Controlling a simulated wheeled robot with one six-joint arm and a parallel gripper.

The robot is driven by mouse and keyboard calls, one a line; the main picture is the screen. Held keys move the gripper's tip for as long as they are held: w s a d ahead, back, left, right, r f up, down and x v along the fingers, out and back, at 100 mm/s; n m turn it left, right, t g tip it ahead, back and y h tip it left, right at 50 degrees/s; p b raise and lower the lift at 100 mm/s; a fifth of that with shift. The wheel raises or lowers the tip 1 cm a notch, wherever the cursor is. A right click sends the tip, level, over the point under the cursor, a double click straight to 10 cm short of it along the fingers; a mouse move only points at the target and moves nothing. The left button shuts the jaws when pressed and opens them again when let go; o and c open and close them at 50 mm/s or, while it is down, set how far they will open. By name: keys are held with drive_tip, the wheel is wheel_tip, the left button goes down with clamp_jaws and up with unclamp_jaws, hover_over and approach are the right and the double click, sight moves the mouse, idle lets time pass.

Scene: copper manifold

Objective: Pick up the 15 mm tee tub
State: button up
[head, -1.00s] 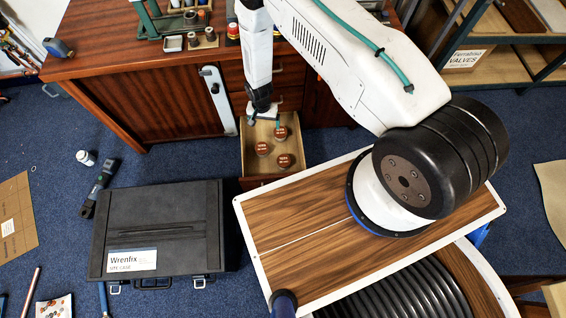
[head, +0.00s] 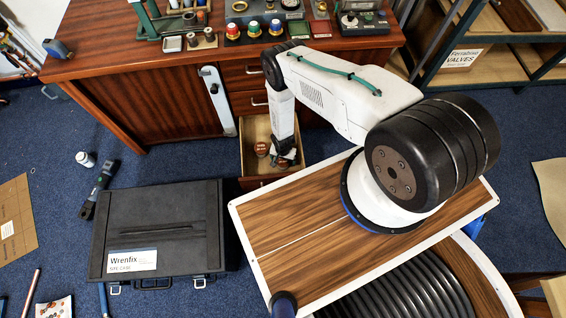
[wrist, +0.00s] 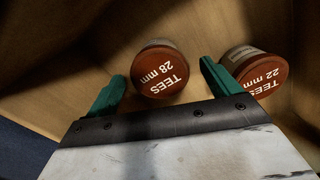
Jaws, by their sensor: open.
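In the wrist view, a round tub with a red-brown lid marked "TEES 28 mm" (wrist: 160,72) sits between and below my gripper's green fingertips (wrist: 162,78). A second such tub, marked "TEES 22 mm" (wrist: 255,70), is to the right, just outside the right finger. No lid reading 15 mm shows. In the head view, one tub (head: 262,149) is clear in the drawer, left of my gripper (head: 287,160); another is partly covered by it. The lids there are too small to read, and my arm hides part of the drawer. My gripper is open and holds nothing.
The tubs are in an open wooden drawer (head: 246,160) of the workbench (head: 150,75), whose walls stand close around my gripper. A black Wrenfix case (head: 165,215) lies on the blue floor to the left. Fittings and caps (head: 254,29) stand on the bench top.

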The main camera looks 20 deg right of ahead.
drive_tip(key=shift+f, duration=0.75)
drive_tip(key=c, duration=1.4)
drive_tip(key=shift+r, duration=0.1)
